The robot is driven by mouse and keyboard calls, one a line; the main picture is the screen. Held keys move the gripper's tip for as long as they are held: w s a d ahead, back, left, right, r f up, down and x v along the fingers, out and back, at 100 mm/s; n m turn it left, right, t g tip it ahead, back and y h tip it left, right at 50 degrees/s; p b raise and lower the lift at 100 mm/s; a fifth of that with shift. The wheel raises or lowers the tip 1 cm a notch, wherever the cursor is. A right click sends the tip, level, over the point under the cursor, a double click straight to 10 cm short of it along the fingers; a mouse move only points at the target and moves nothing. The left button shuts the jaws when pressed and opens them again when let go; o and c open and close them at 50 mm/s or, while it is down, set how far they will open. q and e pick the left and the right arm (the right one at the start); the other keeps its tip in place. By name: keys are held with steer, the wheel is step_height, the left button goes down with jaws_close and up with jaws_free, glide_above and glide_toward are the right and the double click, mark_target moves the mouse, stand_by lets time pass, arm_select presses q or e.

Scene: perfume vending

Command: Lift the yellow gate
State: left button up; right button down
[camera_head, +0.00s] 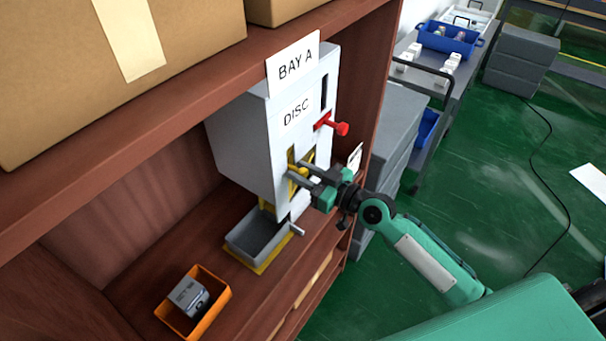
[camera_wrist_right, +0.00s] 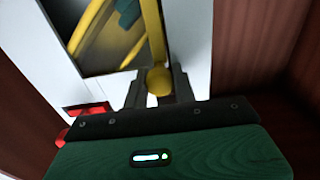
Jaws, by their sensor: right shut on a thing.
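The grey dispenser (camera_head: 240,140), labelled DISC under a BAY A sign, stands in the brown shelf. The yellow gate (camera_head: 293,158) shows in a slot on its front, partly hidden by my right gripper (camera_head: 298,172). In the right wrist view, the gate is a yellow bar with a round knob (camera_wrist_right: 158,80) between my fingers. My right gripper (camera_wrist_right: 160,92) is shut on this knob. A dark window with curved yellow parts shows beside the bar. My left gripper is not in view.
A red lever (camera_head: 338,127) sticks out above my right gripper. A grey tray (camera_head: 256,238) on a yellow base sits below the dispenser. An orange bin (camera_head: 217,304) with a grey box (camera_head: 188,296) stands at the lower left. Cardboard boxes (camera_head: 60,70) lie on the upper shelf.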

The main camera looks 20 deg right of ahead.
step_height(320, 180, up, 5)
steer(key=shift+f+p, duration=0.1)
steer(key=shift+p, duration=0.95)
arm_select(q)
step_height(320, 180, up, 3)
arm_select(e)
steer(key=c, duration=1.1)
jaws_free()
steer(key=shift+c, duration=0.2)
steer(key=shift+f, duration=0.1)
steer(key=shift+s+d, duration=0.15)
arm_select(q)
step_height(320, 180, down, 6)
steer(key=b, duration=0.6)
arm_select(e)
steer(key=v, duration=1.3)
